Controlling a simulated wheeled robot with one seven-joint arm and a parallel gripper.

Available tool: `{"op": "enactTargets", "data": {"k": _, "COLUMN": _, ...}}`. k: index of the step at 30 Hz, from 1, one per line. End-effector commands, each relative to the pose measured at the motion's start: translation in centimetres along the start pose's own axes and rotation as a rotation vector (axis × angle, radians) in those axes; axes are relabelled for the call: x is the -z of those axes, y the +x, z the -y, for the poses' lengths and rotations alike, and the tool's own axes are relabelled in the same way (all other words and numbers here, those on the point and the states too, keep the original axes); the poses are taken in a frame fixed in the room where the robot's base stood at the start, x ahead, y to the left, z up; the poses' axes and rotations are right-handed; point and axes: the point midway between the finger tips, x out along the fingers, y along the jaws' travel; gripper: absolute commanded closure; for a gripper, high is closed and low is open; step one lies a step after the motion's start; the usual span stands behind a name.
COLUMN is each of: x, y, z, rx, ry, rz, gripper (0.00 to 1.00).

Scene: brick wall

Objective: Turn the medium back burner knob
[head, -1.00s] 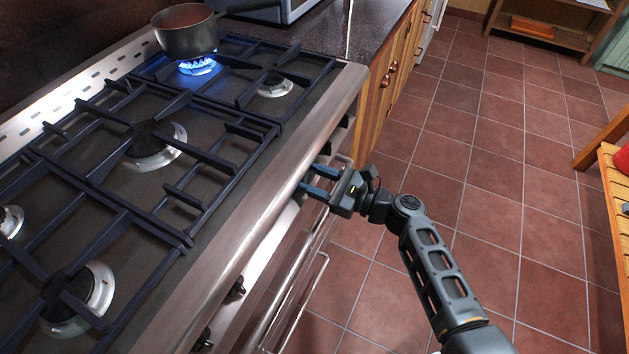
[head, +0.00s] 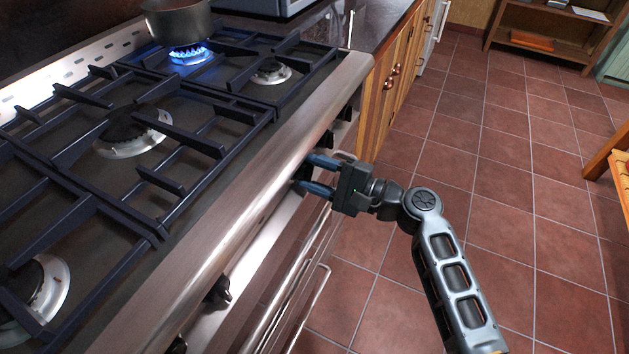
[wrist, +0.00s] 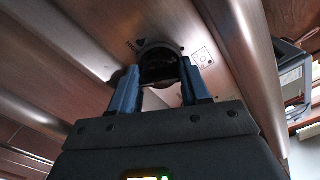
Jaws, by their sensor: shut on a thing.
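My gripper (head: 314,175) reaches the front panel of the stove, under its steel front rail. In the wrist view its two blue fingers (wrist: 158,88) are shut on a dark round knob (wrist: 160,62), one finger on each side. In the head view the rail and fingers mostly hide this knob. A small burner mark is printed on the panel beside the knob in the wrist view, too small to read surely. The back burner (head: 190,55) at the far end burns with a blue flame under a dark pot (head: 178,22).
Other knobs sit along the panel, one nearer (head: 219,290) and one farther (head: 327,138). Oven door handles (head: 300,300) run below. Wooden cabinets (head: 392,80) stand beyond the stove. The tiled floor (head: 480,150) to the right is clear up to a wooden bench (head: 617,165).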

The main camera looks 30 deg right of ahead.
Motion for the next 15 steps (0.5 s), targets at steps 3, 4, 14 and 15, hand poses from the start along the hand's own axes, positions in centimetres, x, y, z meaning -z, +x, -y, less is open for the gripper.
{"op": "enactTargets", "data": {"k": 3, "x": 0.17, "y": -0.01, "z": -0.46, "rx": -0.001, "ry": -0.078, "rz": 0.001, "gripper": 0.84}}
{"op": "enactTargets", "data": {"k": 4, "x": 0.16, "y": -0.01, "z": -0.45, "rx": -0.001, "ry": -0.095, "rz": 0.001, "gripper": 0.84}}
{"op": "enactTargets", "data": {"k": 14, "x": 0.04, "y": -0.01, "z": -0.28, "rx": -0.002, "ry": -0.215, "rz": 0.001, "gripper": 0.84}}
{"op": "enactTargets", "data": {"k": 15, "x": 0.03, "y": -0.02, "z": -0.26, "rx": -0.002, "ry": -0.222, "rz": 0.001, "gripper": 0.84}}
